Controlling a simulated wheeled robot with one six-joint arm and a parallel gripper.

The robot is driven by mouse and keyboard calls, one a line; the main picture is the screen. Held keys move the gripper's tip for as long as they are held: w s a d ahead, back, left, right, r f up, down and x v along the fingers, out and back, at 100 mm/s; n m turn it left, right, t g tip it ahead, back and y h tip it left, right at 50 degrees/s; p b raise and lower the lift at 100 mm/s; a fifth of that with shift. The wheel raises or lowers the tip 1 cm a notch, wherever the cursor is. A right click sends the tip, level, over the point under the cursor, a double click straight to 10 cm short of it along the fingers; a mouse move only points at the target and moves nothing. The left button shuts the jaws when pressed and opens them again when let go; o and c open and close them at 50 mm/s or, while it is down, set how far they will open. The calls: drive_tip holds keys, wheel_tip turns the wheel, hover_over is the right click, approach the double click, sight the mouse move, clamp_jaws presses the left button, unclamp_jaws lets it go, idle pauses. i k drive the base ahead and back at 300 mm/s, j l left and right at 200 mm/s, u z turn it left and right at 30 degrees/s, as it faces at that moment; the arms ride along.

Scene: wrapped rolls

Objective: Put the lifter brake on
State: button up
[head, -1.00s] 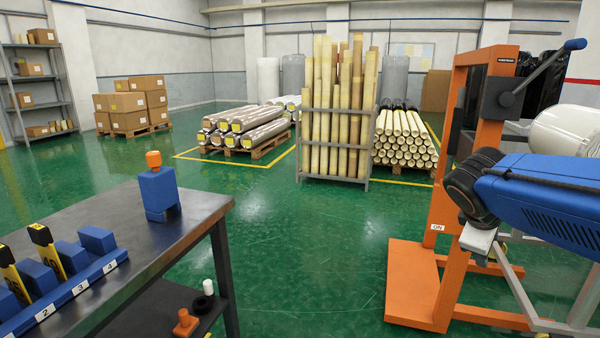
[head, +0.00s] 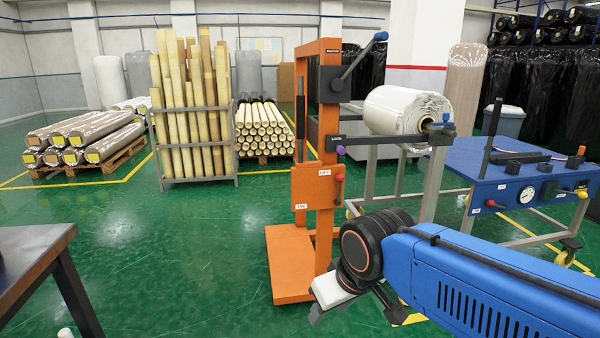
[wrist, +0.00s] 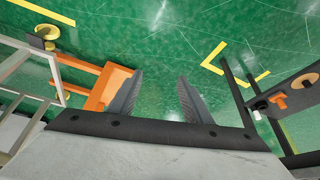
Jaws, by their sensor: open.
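The orange lifter (head: 325,150) stands upright in the middle of the head view, with a blue-tipped crank at its top. A red knob (head: 339,178) sits on its lower column, beside an "OFF" label (head: 324,172). An "ON" label (head: 301,206) is on the plate lower left. I cannot tell the brake's exact setting. My gripper (wrist: 160,98) is open and empty in the wrist view, pointing down over the green floor. The lifter's orange base (wrist: 108,88) lies left of it. In the head view my gripper is in front of and below the knob, apart from the lifter.
A white roll (head: 400,110) is on the frame behind the lifter. A blue table (head: 540,180) with levers and a gauge stands at the right. A dark bench (head: 35,240) is at the left edge. Green floor is clear between bench and lifter.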

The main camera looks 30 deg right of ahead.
sight(339, 178)
drive_tip(key=i+l+z, duration=0.3)
drive_tip(key=l, duration=0.25)
drive_tip(key=i+l+z, duration=0.3)
drive_tip(key=i+l, duration=0.2)
